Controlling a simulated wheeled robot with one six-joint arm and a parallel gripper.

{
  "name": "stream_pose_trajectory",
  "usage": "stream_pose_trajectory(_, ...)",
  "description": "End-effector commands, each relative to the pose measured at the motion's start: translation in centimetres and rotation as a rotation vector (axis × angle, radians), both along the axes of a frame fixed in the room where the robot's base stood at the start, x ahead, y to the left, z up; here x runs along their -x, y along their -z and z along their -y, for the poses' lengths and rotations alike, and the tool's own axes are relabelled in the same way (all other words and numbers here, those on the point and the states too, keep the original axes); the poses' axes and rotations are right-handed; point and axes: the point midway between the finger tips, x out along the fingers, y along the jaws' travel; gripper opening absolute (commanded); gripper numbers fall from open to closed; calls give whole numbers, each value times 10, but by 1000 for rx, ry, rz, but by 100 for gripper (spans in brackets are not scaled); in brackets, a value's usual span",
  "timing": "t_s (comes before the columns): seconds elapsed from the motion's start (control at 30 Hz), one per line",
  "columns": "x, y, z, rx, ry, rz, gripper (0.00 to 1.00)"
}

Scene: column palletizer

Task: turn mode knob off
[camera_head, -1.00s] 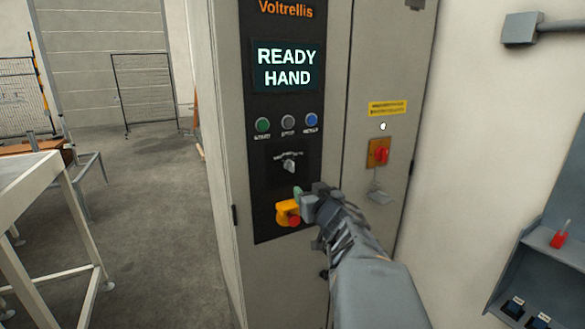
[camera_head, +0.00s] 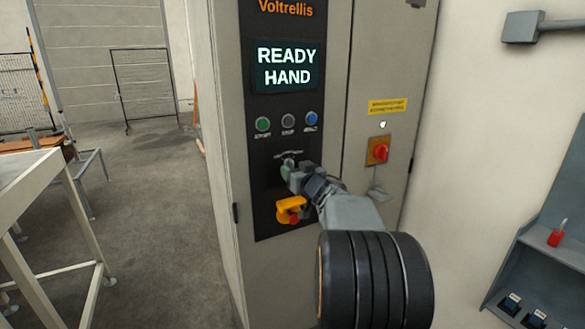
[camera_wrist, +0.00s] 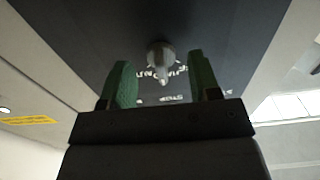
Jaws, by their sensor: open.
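The mode knob (camera_wrist: 161,57) is a small grey selector on the dark control panel, with white lettering around it. In the wrist view it stands beyond and between the two green fingers of my gripper (camera_wrist: 160,85), which are spread apart and apart from it. In the head view my gripper (camera_head: 287,172) is at the knob's place on the panel, and the fingers and wrist cover most of the knob. The display (camera_head: 285,66) above reads READY HAND.
A yellow-backed red emergency stop (camera_head: 290,211) sits just below my gripper. Green (camera_head: 263,124), grey (camera_head: 287,121) and blue (camera_head: 311,119) buttons sit above. A red switch (camera_head: 380,151) is on the cabinet to the right. Open floor (camera_head: 150,220) lies left of the cabinet.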

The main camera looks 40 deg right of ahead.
Motion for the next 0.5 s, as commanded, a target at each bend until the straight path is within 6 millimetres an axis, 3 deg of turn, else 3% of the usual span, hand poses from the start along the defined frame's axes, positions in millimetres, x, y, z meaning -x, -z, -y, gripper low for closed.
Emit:
stream_pose_trajectory(0.2, -17, 0, 2, 0, 0, -1, 56)
stream_pose_trajectory(0.5, -20, 0, 3, 1, 1, 0, 56)
